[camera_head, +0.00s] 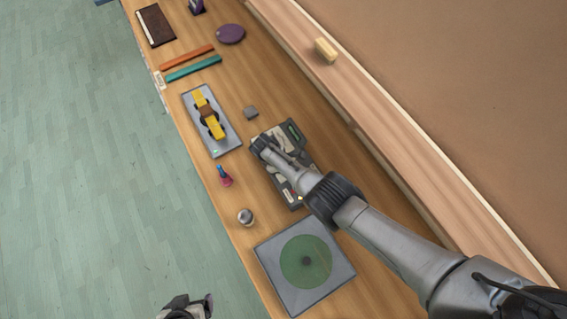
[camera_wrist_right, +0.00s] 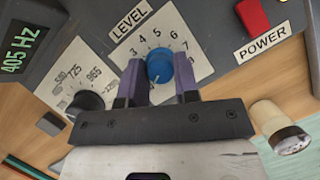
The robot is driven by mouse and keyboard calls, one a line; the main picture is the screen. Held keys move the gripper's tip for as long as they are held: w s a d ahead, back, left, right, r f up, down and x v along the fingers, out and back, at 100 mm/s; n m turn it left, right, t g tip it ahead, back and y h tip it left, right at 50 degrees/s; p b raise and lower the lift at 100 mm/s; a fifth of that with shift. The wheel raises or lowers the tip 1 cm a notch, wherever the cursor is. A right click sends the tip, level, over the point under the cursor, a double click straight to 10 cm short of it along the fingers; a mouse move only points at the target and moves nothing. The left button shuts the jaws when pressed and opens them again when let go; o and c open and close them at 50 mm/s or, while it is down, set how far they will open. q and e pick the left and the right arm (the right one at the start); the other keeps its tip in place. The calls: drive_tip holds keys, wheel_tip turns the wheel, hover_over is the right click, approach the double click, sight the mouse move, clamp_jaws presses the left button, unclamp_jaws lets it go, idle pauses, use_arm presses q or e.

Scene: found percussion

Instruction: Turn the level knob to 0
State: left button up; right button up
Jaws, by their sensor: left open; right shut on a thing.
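The blue level knob (camera_wrist_right: 158,65) sits on a white dial plate marked LEVEL. The numbers 3 to 8 show; the part of the dial near 0 is hidden by my gripper. My right gripper (camera_wrist_right: 158,82) is shut on the knob, one dark purple finger on each side. A pale mark shows on the knob's lower edge, but I cannot tell what number it points to. In the head view, my right arm covers part of the grey device (camera_head: 291,132). My left gripper (camera_head: 188,303) is open and empty at the bottom edge, over the floor.
A black frequency knob (camera_wrist_right: 86,103) and a red power switch (camera_wrist_right: 252,15) flank the level knob. A raised ledge (camera_head: 375,105) runs behind.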

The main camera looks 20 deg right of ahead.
drive_tip(key=shift+n, duration=0.6)
drive_tip(key=shift+f, duration=0.1)
drive_tip(key=o, duration=0.9)
drive_tip(key=shift+p, duration=0.3)
drive_tip(key=shift+a+r, duration=0.1)
drive_tip(key=shift+r, duration=0.35)
drive_tip(key=p+v, duration=0.4)
drive_tip(key=v, duration=0.9)
drive_tip(key=shift+s+p, duration=0.2)
drive_tip(key=shift+p, duration=0.1)
